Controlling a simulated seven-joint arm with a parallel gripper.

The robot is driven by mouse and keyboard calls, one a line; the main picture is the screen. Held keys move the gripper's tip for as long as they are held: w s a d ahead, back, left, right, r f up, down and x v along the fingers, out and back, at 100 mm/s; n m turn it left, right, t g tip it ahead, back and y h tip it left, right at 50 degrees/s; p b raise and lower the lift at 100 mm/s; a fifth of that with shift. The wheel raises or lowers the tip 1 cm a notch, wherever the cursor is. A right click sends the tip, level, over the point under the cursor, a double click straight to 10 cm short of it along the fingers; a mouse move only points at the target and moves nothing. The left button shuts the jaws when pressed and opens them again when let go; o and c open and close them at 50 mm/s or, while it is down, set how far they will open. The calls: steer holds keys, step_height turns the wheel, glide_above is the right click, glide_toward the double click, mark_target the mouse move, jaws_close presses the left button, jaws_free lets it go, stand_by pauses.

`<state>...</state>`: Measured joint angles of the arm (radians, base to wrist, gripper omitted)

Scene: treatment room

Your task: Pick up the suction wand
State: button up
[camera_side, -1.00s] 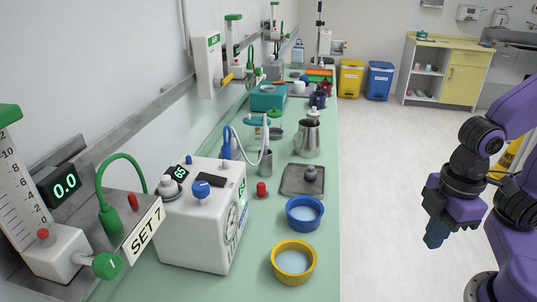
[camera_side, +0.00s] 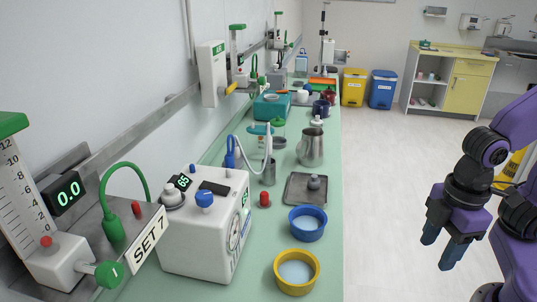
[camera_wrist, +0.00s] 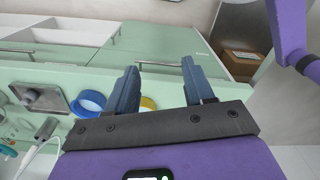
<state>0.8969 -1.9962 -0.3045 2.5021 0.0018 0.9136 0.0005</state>
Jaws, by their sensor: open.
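The suction wand (camera_side: 267,150) looks like a slim white piece standing in a small metal cup (camera_side: 269,175) on the green counter, with a pale tube running to the white suction unit (camera_side: 195,240). In the wrist view the white wand (camera_wrist: 45,131) shows at the lower left. My gripper (camera_side: 441,245) is empty, fingers apart and pointing down, over the floor to the right of the counter and well away from the wand. Its blue fingers (camera_wrist: 158,82) also show open in the wrist view.
A blue bowl (camera_side: 307,234) and a yellow bowl (camera_side: 297,285) stand along the counter's near right side. A metal tray (camera_side: 294,191) with a grey knobbed piece, a red-capped piece (camera_side: 265,199) and a metal jug (camera_side: 311,148) stand close to the wand.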

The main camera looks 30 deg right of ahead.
mark_target(271, 145)
steer(key=w+a+m+t+y, duration=0.3)
steer(key=w+a, duration=0.3)
steer(key=w, duration=0.6)
steer(key=w+a+m+t+y, duration=0.25)
steer(key=w+a, duration=0.45)
steer(key=w, duration=0.5)
steer(key=w+d+r+m+t+h, duration=0.15)
steer(key=w+t, duration=0.25)
steer(key=w, duration=0.4)
steer(key=w+d+m+t, duration=0.2)
steer(key=w+t, duration=0.1)
steer(key=w, duration=0.5)
steer(key=w+d+r+m+t+h, duration=0.25)
steer(key=w+d+t+h, duration=0.2)
steer(key=w+d, duration=0.35)
steer(key=shift+m+t, duration=0.4)
steer(key=shift+m, duration=0.15)
steer(key=f, duration=0.5)
steer(key=d+f, duration=0.1)
steer(key=f, duration=0.2)
steer(key=shift+w+f, duration=0.25)
steer(key=shift+w, duration=3.3)
jaws_close()
